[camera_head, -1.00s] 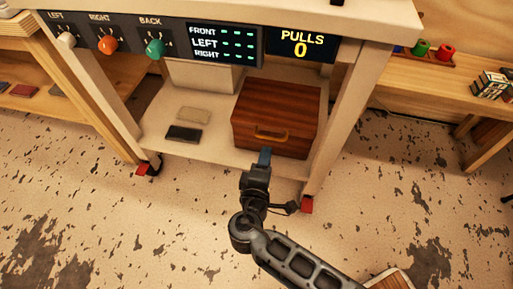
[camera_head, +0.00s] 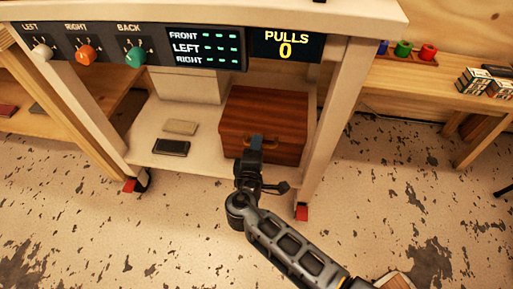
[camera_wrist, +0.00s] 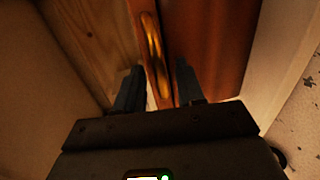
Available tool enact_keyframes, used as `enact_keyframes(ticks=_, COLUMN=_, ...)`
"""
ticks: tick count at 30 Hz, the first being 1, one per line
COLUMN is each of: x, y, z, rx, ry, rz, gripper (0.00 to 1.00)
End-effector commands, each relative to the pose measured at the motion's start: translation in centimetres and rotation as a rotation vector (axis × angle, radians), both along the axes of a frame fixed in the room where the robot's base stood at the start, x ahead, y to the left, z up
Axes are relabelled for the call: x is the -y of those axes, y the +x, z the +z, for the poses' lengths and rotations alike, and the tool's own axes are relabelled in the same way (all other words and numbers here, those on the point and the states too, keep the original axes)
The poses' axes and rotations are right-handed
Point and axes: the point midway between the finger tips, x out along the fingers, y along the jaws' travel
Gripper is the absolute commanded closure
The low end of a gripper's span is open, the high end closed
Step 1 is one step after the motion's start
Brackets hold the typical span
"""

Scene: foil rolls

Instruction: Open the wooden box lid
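The wooden box (camera_head: 265,108), reddish brown with a flat lid, sits on the lower shelf of the white cart. Its brass handle (camera_wrist: 153,42) shows in the wrist view on a narrow brown strip of the box. My gripper (camera_head: 257,142) is at the box's front and hides part of the handle in the head view. In the wrist view, my gripper (camera_wrist: 158,88) has its two dark fingers apart, with the strip's lower end between them. Contact with the handle cannot be told. The lid looks closed in the head view.
The cart's shelf (camera_head: 212,160) also holds a dark block (camera_head: 171,147) and a beige block (camera_head: 180,127) left of the box. A cart leg (camera_head: 328,125) stands close on the right. The cart's control panel (camera_head: 130,48) overhangs above. Wooden benches flank both sides.

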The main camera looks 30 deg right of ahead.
Motion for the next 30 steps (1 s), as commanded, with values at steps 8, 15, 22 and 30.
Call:
enact_keyframes(ticks=8, x=0.01, y=-0.04, z=-0.01, rx=0.000, ry=0.000, rz=0.000, gripper=0.84)
enact_keyframes(ticks=15, x=0.00, y=-0.05, z=-0.02, rx=0.000, ry=0.000, rz=0.000, gripper=1.00)
enact_keyframes(ticks=22, x=0.01, y=-0.05, z=-0.03, rx=0.000, ry=0.000, rz=0.000, gripper=1.00)
enact_keyframes(ticks=30, x=0.01, y=0.03, z=0.12, rx=-0.003, ry=0.002, rz=-0.001, gripper=1.00)
